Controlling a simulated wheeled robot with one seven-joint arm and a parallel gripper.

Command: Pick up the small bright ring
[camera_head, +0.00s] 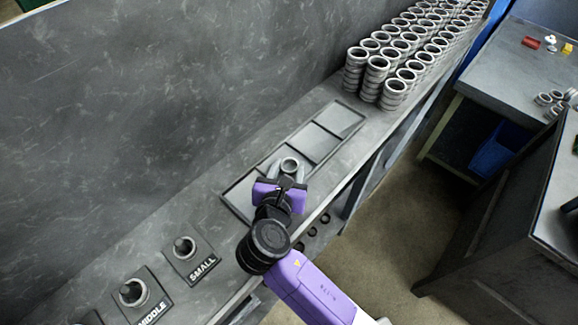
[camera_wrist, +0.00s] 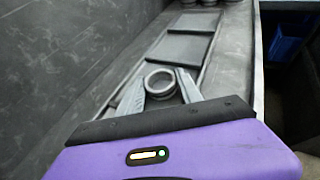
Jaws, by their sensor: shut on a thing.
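The small bright ring (camera_head: 290,165) is a light grey metal ring between the fingertips of my gripper (camera_head: 288,172). In the wrist view the ring (camera_wrist: 160,82) sits between the two grey fingers (camera_wrist: 160,90), touched on both sides, with its opening facing up. My gripper is shut on it. It is over the near section of a dark divided tray (camera_head: 234,198). I cannot tell whether the ring is clear of the tray floor. The purple gripper body hides part of that section.
Tall stacks of metal rings (camera_head: 376,75) stand at the far end of the bench. Holders labelled SMALL (camera_head: 190,258) and MIDDLE (camera_head: 143,296), each with a post, are at the lower left. The tray's farther sections (camera_head: 340,118) look empty. A wall runs along the left.

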